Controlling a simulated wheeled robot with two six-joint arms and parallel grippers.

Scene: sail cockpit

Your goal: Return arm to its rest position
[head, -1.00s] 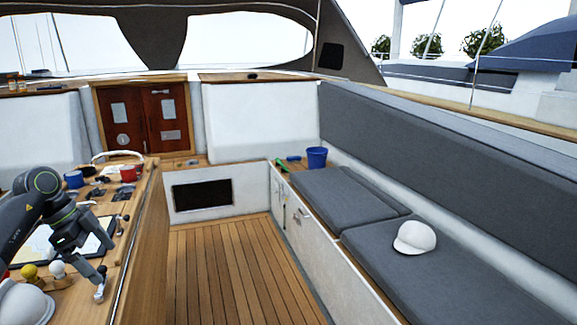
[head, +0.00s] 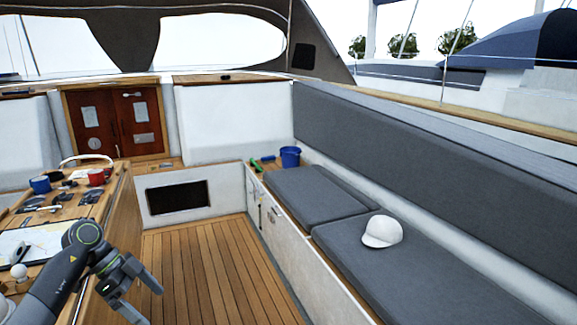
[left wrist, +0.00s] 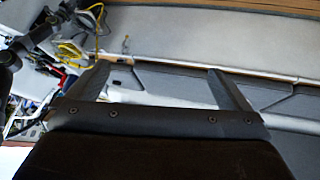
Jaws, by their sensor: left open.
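My left gripper (head: 152,305) is in the lower left of the head view, past the right edge of the wooden table and over the cockpit floor. Its fingers are spread and I see nothing held between them. In the left wrist view the two fingers (left wrist: 163,78) stand wide apart with an empty gap. My right gripper does not show in the head view, and I cannot make it out in the left wrist view.
The wooden table (head: 125,200) carries a blue mug (head: 40,185), a red mug (head: 96,177) and a chart (head: 38,240). A white cap (head: 382,231) lies on the grey bench (head: 440,265). A blue bucket (head: 290,157) stands farther back. The plank floor (head: 205,265) is clear.

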